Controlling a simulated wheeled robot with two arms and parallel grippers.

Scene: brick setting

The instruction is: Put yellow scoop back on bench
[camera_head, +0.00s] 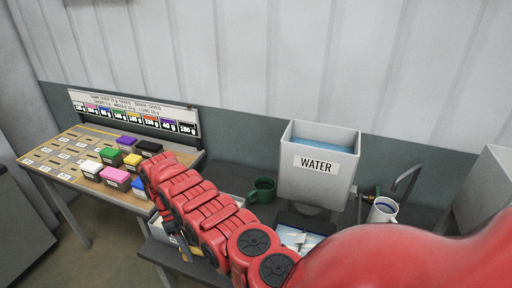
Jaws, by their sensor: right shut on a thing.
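My right arm comes in from the right and reaches across to the left. Its gripper (178,230) is low at the left side of the arm, partly hidden by the red links, over the near end of the dark bench. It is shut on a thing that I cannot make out. I cannot pick out a yellow scoop for certain. A small yellow labelled box (133,159) stands among other coloured boxes on the wooden bench (62,178), left of my arm. My left gripper is not in view.
A colour-coded sign (135,112) stands at the back of the wooden bench. The left part of the wooden bench is free of boxes.

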